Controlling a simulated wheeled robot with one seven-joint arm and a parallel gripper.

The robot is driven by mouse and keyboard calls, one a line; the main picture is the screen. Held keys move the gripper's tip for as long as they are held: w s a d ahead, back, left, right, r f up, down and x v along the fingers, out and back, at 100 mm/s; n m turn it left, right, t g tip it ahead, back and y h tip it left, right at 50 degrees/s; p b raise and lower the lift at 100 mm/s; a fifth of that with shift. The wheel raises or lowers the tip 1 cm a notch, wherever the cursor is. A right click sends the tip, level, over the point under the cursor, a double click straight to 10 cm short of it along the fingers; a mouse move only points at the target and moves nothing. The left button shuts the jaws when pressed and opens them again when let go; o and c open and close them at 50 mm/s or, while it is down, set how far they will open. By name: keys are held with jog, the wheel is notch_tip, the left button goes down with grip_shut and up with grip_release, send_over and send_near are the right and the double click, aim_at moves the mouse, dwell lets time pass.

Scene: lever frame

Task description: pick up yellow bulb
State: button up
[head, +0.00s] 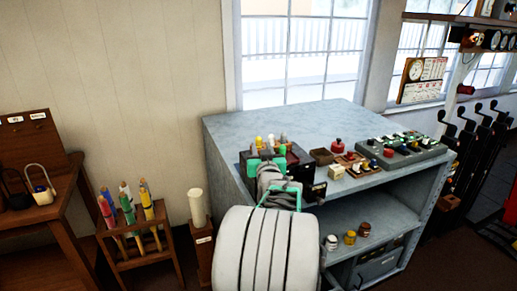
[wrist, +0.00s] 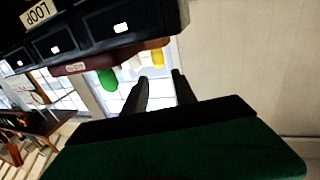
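A yellow bulb (wrist: 157,57) stands in a dark rack (wrist: 85,45) in the wrist view, which appears upside down. A green bulb (wrist: 107,78) and paler ones stand beside it. In the head view a small yellow top (head: 259,141) shows just beyond my gripper, probably the same bulb. My gripper (wrist: 159,75) has its two dark fingers apart, with nothing between them. The yellow bulb lies beyond the fingertips, roughly in line with the gap; I see no contact. In the head view my arm hides part of the rack and the fingertips.
The rack is on a grey cabinet (head: 310,122). To its right are a red knob (head: 337,145), small blocks and a button panel (head: 405,148). Several jars (head: 350,237) stand on the shelf below. A row of levers (head: 470,140) is at far right, a wooden table (head: 40,212) at left.

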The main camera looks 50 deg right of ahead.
aim_at(259, 140)
jog(key=x, duration=0.2)
jog(key=p+x, duration=0.1)
jog(key=x, duration=0.1)
jog(key=p+x, duration=0.1)
jog(key=x, duration=0.1)
jog(key=shift+w+d+f, duration=0.1)
jog(key=shift+d+f, duration=0.05)
jog(key=shift+f, duration=0.25)
jog(key=shift+c, duration=0.3)
grip_shut()
